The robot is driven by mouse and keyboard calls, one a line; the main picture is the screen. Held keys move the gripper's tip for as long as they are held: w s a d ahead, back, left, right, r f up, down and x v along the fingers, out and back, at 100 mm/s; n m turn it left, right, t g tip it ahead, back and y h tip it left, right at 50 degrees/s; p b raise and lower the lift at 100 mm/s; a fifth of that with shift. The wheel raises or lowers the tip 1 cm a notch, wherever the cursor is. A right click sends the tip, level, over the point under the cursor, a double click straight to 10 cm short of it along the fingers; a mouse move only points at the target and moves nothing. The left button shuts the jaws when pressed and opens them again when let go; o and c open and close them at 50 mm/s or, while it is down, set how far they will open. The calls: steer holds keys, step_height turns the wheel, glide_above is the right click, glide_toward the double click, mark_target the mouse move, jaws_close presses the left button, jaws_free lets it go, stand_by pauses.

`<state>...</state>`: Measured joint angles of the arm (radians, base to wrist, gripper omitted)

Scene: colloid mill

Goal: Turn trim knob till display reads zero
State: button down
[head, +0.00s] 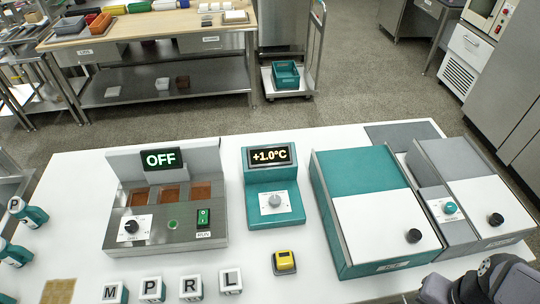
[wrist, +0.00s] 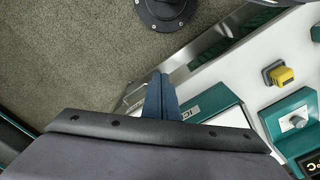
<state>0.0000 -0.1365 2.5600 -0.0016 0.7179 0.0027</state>
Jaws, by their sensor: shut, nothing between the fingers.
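The teal device (head: 250,218) in the middle of the white table has a display (head: 271,155) reading +1.0°C. Its grey knob (head: 274,200) sits on a white dial plate below the display. In the wrist view the knob (wrist: 297,121) is at the right edge, with part of the display (wrist: 312,165) below it. My gripper (wrist: 158,80) is shut and empty, its two blue fingers together, well left of the knob in that view and apart from it. In the head view only part of my arm shows at the bottom right; the fingertips are out of sight.
A steel box (head: 205,234) with an OFF display, a black knob and a green RUN switch stands left. Teal-and-white (head: 385,222) and grey (head: 484,205) lidded boxes stand right. A yellow block (head: 284,262) and lettered blocks (head: 191,287) are in front.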

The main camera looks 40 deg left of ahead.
mark_target(275, 199)
steer(key=c, duration=2.5)
jaws_free()
